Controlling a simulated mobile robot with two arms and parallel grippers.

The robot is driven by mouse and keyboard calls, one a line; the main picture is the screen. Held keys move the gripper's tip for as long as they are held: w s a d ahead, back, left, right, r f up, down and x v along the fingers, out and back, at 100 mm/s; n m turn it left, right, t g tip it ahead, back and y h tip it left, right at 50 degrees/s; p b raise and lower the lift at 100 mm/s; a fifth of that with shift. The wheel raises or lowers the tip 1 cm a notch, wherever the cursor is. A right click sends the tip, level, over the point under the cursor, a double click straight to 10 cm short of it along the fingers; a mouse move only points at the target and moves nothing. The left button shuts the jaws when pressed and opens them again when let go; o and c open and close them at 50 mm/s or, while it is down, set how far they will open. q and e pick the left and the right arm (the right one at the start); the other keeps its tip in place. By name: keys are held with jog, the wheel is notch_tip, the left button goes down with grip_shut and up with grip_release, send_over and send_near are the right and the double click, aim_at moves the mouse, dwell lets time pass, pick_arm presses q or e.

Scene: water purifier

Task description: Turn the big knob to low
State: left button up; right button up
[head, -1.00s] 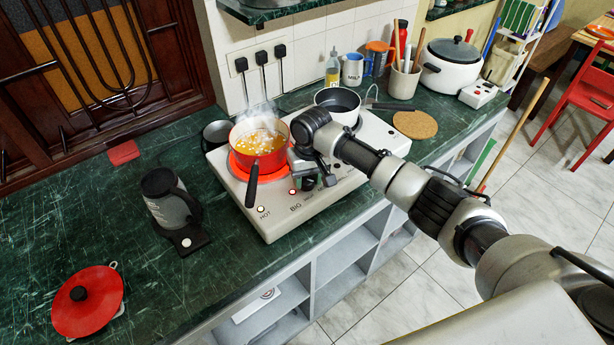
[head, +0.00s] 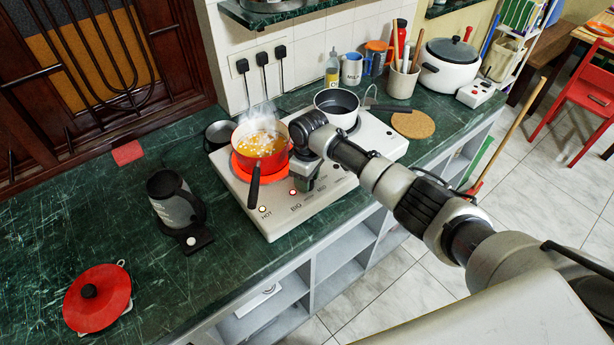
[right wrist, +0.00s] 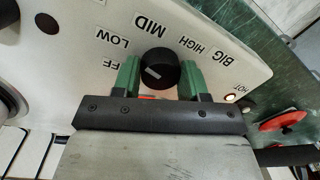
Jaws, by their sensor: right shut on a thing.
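The big knob (right wrist: 158,68) is black with a short pale mark on its face. In the right wrist view it sits between the two green fingers of my right gripper (right wrist: 159,78), which is shut on it. Printed labels OFF, LOW, MID and HIGH curve around the knob, with BIG beside them. I cannot tell for sure which label the mark points at. In the head view my right gripper (head: 304,184) is down at the front of the white stove (head: 334,188) and hides the knob. My left gripper is not in view.
A red pot (head: 262,146) of steaming food stands on the glowing burner, its handle toward the front. A kettle (head: 174,203) and red lid (head: 97,299) are on the green counter (head: 60,235). A second knob (right wrist: 47,22) is nearby.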

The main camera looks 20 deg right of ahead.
jog(key=shift+r+n, duration=0.1)
jog(key=shift+n, duration=0.5)
jog(key=o, duration=0.9)
jog(key=r, duration=0.3)
jog(key=r+b, duration=0.1)
jog(key=r, duration=0.6)
jog(key=shift+w+d+r, duration=0.2)
jog(key=shift+w+r, duration=0.1)
jog(key=shift+r, duration=0.05)
